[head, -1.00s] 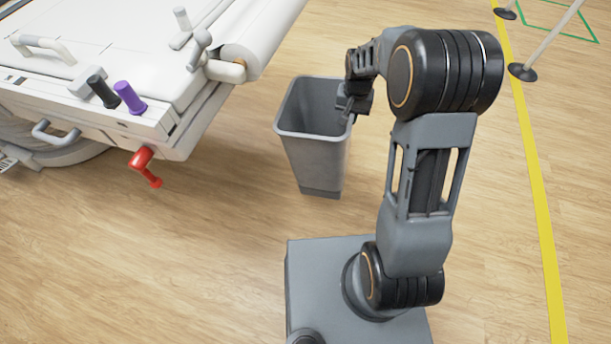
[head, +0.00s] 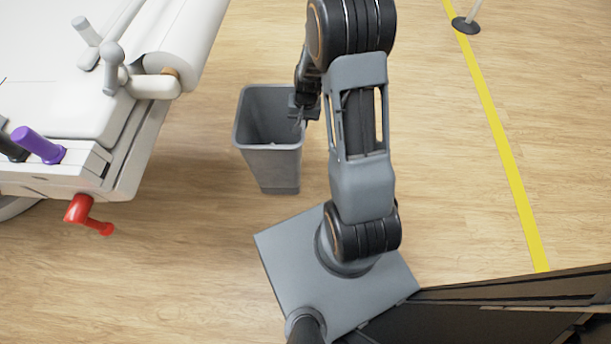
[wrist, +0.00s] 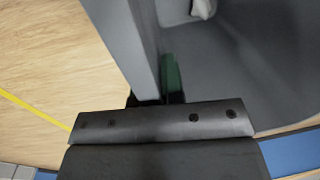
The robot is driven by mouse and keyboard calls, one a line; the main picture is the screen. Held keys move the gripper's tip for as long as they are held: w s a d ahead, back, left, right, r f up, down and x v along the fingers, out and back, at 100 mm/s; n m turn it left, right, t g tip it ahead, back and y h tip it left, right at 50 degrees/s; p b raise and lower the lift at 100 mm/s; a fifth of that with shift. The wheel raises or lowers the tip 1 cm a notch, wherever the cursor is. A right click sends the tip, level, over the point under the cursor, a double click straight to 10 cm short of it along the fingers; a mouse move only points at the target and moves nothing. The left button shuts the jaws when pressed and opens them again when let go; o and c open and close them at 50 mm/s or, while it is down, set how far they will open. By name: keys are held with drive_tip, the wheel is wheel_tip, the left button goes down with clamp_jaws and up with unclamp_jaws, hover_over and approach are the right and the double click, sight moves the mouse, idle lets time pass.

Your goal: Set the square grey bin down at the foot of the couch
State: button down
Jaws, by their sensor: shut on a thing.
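The square grey bin (head: 272,162) is upright in the head view, just right of the couch's end. My gripper (head: 303,112) is shut on the bin's right rim. In the wrist view the bin (wrist: 225,70) fills the right side, with its rim wall running into my gripper (wrist: 158,100). A small pale item (wrist: 203,8) lies inside the bin. The white couch (head: 60,90) is at the left of the head view. I cannot tell for sure whether the bin's base touches the floor.
A red handle (head: 88,215) and a purple-tipped lever (head: 38,145) stick out from the couch's near end. A yellow line (head: 500,140) runs along the floor at the right, with a post base (head: 466,25) at its far end.

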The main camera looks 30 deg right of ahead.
drive_tip(key=d+f+b, duration=0.5)
drive_tip(key=d+f, duration=0.6)
drive_tip(key=d, duration=0.3)
drive_tip(key=shift+d+b, duration=0.3)
drive_tip(key=shift+b, duration=0.05)
drive_tip(key=shift+w+d+f+b, duration=0.1)
drive_tip(key=shift+d+f+b, duration=0.1)
drive_tip(key=shift+f+b, duration=0.6)
drive_tip(key=shift+d+f+b, duration=0.2)
drive_tip(key=shift+f+b, duration=0.1)
drive_tip(key=shift+f, duration=0.85)
drive_tip(key=shift+f, duration=0.2)
drive_tip(key=c, duration=1.2)
unclamp_jaws()
drive_tip(key=shift+c, duration=0.2)
